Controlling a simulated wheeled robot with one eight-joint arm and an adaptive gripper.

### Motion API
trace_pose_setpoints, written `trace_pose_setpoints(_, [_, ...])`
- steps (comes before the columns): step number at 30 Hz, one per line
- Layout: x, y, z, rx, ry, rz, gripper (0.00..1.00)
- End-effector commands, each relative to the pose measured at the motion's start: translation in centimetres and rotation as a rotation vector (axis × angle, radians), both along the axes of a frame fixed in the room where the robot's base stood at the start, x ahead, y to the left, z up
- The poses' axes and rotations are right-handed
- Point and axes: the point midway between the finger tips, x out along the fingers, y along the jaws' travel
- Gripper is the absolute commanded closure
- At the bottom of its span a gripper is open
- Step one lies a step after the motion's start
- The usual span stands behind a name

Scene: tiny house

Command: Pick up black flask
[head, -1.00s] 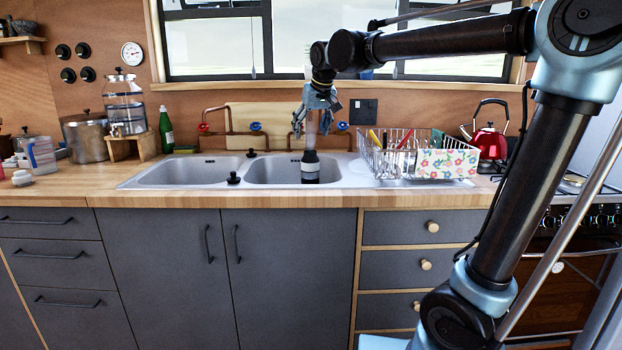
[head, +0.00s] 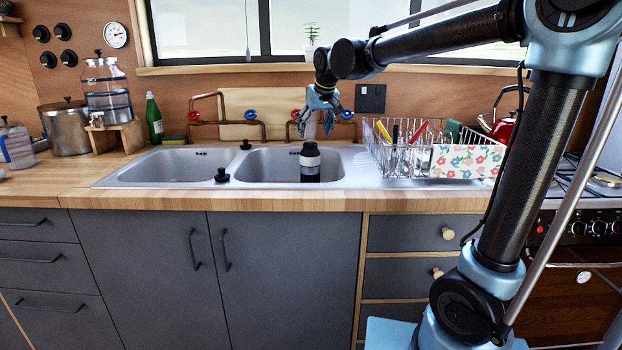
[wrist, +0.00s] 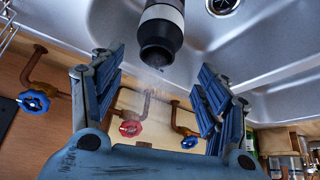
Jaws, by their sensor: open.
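The black flask (head: 310,162), with a pale band near its top, stands upright in the right basin of the sink (head: 262,170). I see no contact between the fingers and the flask.
Copper pipes with red and blue taps (head: 249,115) run along the wall behind the basins, close to my gripper. A wire dish rack (head: 400,160) stands right of the sink. A green bottle (head: 154,118) and a water dispenser (head: 108,95) stand left. The left basin is clear.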

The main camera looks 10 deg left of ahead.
Motion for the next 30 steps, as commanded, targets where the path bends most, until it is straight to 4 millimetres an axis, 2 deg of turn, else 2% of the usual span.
trace_pose_setpoints(6, [1.5,1.1,-3.2,0.0,0.0,-0.001,0.31])
trace_pose_setpoints(17, [2.5,1.7,-5.6,0.0,0.0,-0.001,0.31])
trace_pose_setpoints(24, [3.7,2.1,-8.5,-0.001,-0.001,0.0,0.31])
trace_pose_setpoints(30, [4.2,2.4,-9.5,0.0,0.0,-0.001,0.31])
